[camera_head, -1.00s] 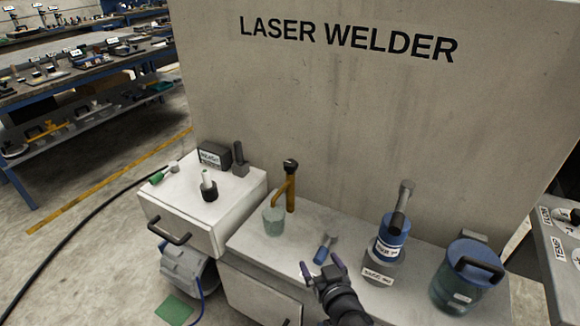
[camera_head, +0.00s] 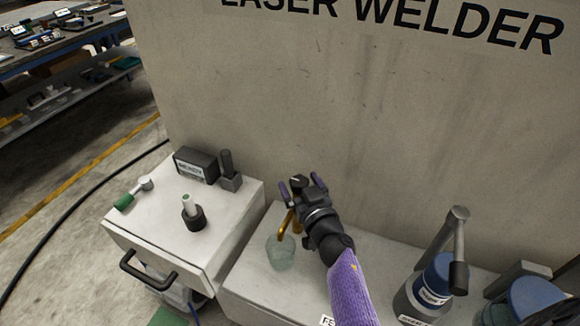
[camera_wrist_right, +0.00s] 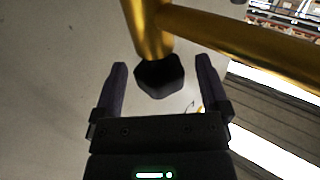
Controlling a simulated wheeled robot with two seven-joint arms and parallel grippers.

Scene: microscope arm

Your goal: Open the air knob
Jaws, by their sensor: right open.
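A brass pipe (camera_head: 289,222) with a bent spout stands on the white counter against the machine wall. A dark faceted knob (camera_wrist_right: 160,77) sits at its end; I see no label on it. My right gripper (camera_head: 299,185) is at the top of the pipe and hides part of it. In the right wrist view, its open fingers (camera_wrist_right: 161,66) stand on either side of the knob, with a visible gap to each finger. The pipe (camera_wrist_right: 150,28) passes beyond the fingertips. My left gripper is not in view.
A glass beaker (camera_head: 281,252) stands under the spout, close to my right forearm. A white drawer cabinet (camera_head: 230,215) at left carries a dark box (camera_head: 196,165) and small fittings. A blue-topped container (camera_head: 428,290) stands at right.

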